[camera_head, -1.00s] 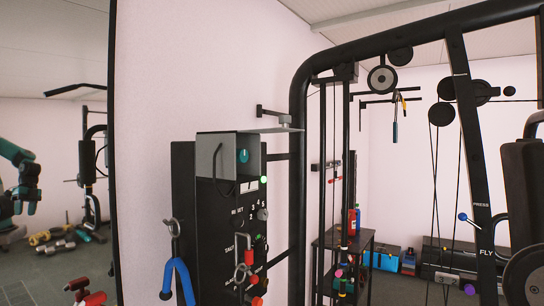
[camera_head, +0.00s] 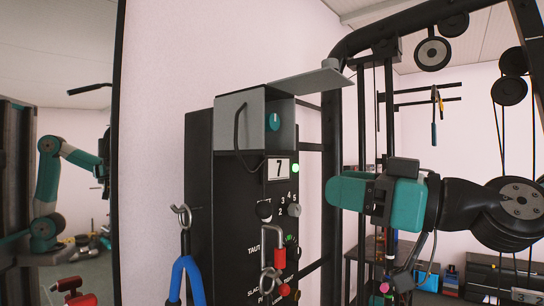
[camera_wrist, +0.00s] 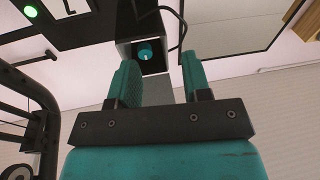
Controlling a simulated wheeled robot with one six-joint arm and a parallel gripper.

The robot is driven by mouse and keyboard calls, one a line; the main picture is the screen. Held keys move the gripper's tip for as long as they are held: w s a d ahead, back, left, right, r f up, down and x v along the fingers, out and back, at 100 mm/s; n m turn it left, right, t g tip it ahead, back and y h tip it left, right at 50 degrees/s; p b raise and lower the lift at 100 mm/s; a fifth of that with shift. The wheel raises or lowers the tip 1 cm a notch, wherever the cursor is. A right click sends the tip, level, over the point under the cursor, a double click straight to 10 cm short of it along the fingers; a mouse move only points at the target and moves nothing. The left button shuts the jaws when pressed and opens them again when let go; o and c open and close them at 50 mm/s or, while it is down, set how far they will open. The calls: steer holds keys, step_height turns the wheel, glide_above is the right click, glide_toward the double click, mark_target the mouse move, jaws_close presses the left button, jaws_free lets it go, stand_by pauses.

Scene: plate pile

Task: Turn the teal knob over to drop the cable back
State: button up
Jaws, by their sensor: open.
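The teal knob (camera_head: 273,121) sits inside a grey open-fronted box (camera_head: 240,125) at the top of a black panel. Its white pointer line stands upright. In the wrist view the knob (camera_wrist: 146,50) shows beyond and between my two teal fingers. My gripper (camera_head: 338,190) is open and empty, to the right of and below the knob, apart from it. Its spread fingers also show in the wrist view (camera_wrist: 160,65). Thin cables (camera_head: 504,145) run from pulleys at the right; any link to the knob is hidden.
A flat grey flap (camera_head: 308,80) juts right from the box top. Below are a "7" display (camera_head: 279,168), a lit green lamp (camera_head: 296,168), a numbered dial (camera_head: 294,211) and hooks with a blue handle (camera_head: 186,275). A black frame post (camera_head: 331,150) stands behind; a mirror (camera_head: 75,120) is at left.

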steer(key=w+d+r+t+y, duration=0.1)
steer(key=w+d+r+t, duration=0.1)
steer(key=d+r+t, duration=0.1)
steer(key=p, duration=1.1)
glide_toward(275, 123)
steer(key=shift+y, duration=0.4)
steer(key=x, duration=0.9)
steer(key=shift+w, duration=0.15)
steer(key=shift+w+a+p, duration=0.35)
steer(key=shift+a, duration=0.15)
